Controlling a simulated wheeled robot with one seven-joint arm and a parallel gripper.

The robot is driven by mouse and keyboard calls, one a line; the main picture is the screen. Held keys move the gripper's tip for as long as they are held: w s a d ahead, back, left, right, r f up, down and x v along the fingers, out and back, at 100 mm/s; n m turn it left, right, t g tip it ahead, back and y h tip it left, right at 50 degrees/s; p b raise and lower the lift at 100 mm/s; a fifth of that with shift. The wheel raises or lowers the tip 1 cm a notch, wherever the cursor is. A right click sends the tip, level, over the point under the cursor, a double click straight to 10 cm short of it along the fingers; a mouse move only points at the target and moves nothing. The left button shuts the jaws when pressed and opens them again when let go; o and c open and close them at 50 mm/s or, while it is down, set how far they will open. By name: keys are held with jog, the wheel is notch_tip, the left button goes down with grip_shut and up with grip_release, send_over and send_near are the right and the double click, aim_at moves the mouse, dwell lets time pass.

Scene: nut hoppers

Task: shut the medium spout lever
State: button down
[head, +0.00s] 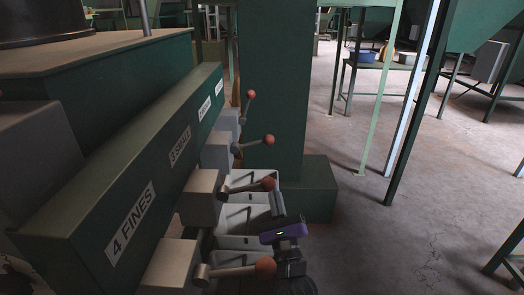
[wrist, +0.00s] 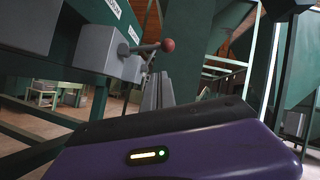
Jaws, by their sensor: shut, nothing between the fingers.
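The medium spout lever (head: 254,143) is a grey rod with a reddish ball, third from the front on the green hopper beam in the head view. It sticks out to the right, tilted slightly up. In the wrist view, a ball-ended lever (wrist: 168,45) stands beyond the fingers near a partly cut label ending in "UM"; I cannot tell surely which lever it is. My gripper (head: 277,204) is shut and empty, in front of and below the medium lever, near the small lever's ball, touching neither as far as I see. Its fingers (wrist: 157,92) point ahead in the wrist view.
The small lever (head: 268,183) and fines lever (head: 265,267) stick out nearer to me. The farthest lever (head: 251,94) points up more steeply. White bins (head: 240,219) sit under the spouts. A green pillar (head: 272,90) stands behind. The floor (head: 400,220) at right is clear.

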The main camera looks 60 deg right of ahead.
jog(key=a+f+m+p, duration=0.1)
jog(key=a+f+m+h+p, duration=0.1)
jog(key=f+p, duration=0.1)
jog(key=shift+w+f, duration=0.2)
jog(key=shift+f, duration=0.05)
jog(key=p, duration=0.3)
send_near(254, 144)
jog(key=d+f+x, duration=0.1)
jog(key=x, duration=0.5)
jog(key=shift+d, duration=0.25)
jog(key=shift+r, duration=0.2)
